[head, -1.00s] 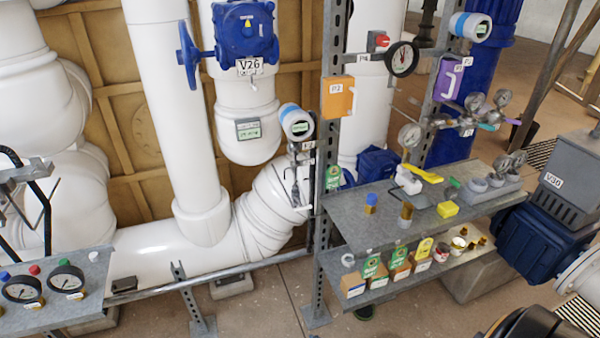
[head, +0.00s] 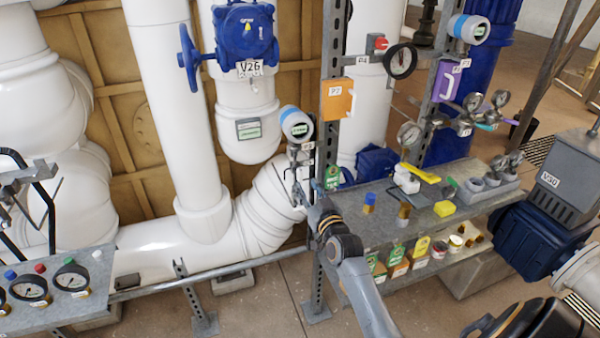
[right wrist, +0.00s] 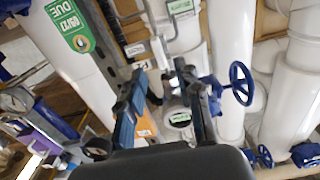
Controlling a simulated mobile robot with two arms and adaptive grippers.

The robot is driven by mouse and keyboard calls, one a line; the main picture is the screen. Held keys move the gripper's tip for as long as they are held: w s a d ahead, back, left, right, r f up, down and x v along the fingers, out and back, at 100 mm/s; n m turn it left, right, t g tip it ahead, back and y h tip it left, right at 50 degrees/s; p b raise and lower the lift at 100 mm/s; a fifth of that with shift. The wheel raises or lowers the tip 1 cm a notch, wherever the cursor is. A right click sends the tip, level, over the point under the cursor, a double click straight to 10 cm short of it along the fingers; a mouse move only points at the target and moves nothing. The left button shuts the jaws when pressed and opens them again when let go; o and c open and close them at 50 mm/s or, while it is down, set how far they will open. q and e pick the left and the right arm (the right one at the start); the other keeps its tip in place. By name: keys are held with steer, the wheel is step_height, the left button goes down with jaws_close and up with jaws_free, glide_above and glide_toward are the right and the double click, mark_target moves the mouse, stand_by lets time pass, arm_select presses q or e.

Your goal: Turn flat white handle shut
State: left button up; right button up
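A small metal valve assembly (head: 298,172) hangs under the blue-and-white transmitter (head: 296,122), left of the steel post. In the right wrist view, a narrow pale strip (right wrist: 151,18) shows just beyond the fingertips; it looks like the flat white handle, but its position is hard to tell. My right gripper (head: 307,192) is at the assembly, below the transmitter and beside the post. In the right wrist view my right gripper (right wrist: 160,72) has its fingers apart, with metal fittings beyond and between them. I cannot tell whether it touches the handle.
The steel post (head: 332,60) and a green tag (head: 332,177) are close on the right of the gripper. The grey shelf (head: 350,225) carries loose parts and a yellow-handled valve (head: 408,178). Large white pipes (head: 268,205) stand behind. A gauge panel (head: 100,262) is at left.

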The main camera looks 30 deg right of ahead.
mark_target(301, 176)
steer(key=x, duration=0.7)
steer(key=shift+w+p, duration=0.15)
steer(key=shift+p, duration=0.15)
jaws_close()
